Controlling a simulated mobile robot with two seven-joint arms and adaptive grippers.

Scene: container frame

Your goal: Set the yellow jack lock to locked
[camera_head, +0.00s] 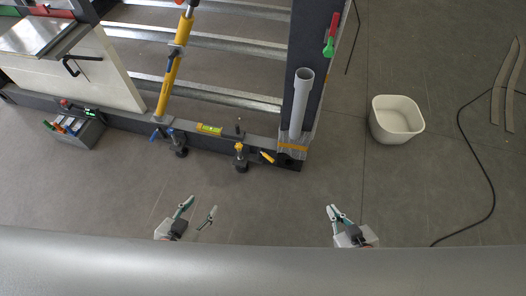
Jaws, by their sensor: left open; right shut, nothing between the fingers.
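A small dark jack with a yellow top lock piece (240,149) stands at the front side of the dark frame beam, right of centre. Its exact lock position is too small to tell. A similar jack with a blue piece (171,136) stands to its left. A separate yellow handle (267,156) lies by the frame's front corner. My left gripper (200,208) is open and empty over the floor, in front and left of the yellow-topped jack. My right gripper (334,209) is shut and empty over the floor to the right of it. Neither touches anything.
A yellow prop (172,75) leans up from the beam. A spirit level (209,129) lies on the beam. A grey pipe (299,105) stands at the corner post. A white bin (397,120) and a grey toolbox (75,129) flank the frame. The floor in front is clear.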

